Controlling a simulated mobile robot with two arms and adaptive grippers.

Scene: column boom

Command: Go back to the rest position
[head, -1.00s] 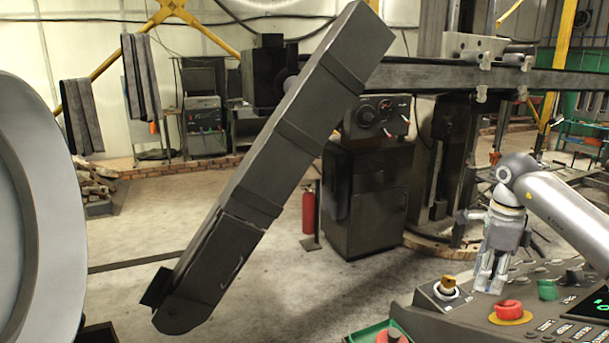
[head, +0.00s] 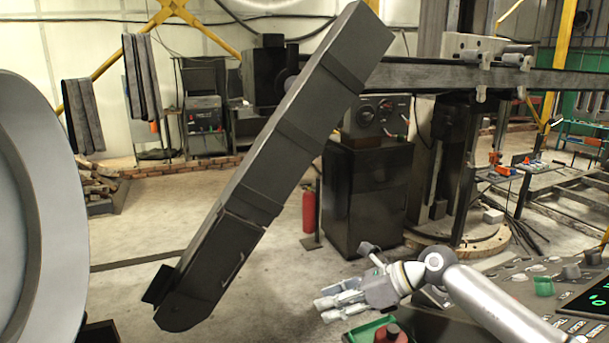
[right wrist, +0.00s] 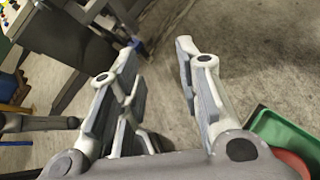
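My right gripper (head: 330,304) is stretched out to the left at the bottom of the head view, above the floor in front of the control panel (head: 545,285). It is open, with its fingers apart and nothing between them. In the right wrist view the gripper (right wrist: 158,52) shows a clear gap between the fingers with only bare floor behind. My right forearm crosses over the panel and hides part of its left side. My left gripper does not show in any view.
A green tray (head: 357,334) with a red-topped piece (head: 391,334) lies just below the right gripper. A dark slanted boom (head: 275,160) fills the middle. A large pale round body (head: 45,220) stands at the left edge. A fire extinguisher (head: 309,210) stands behind. Floor between is clear.

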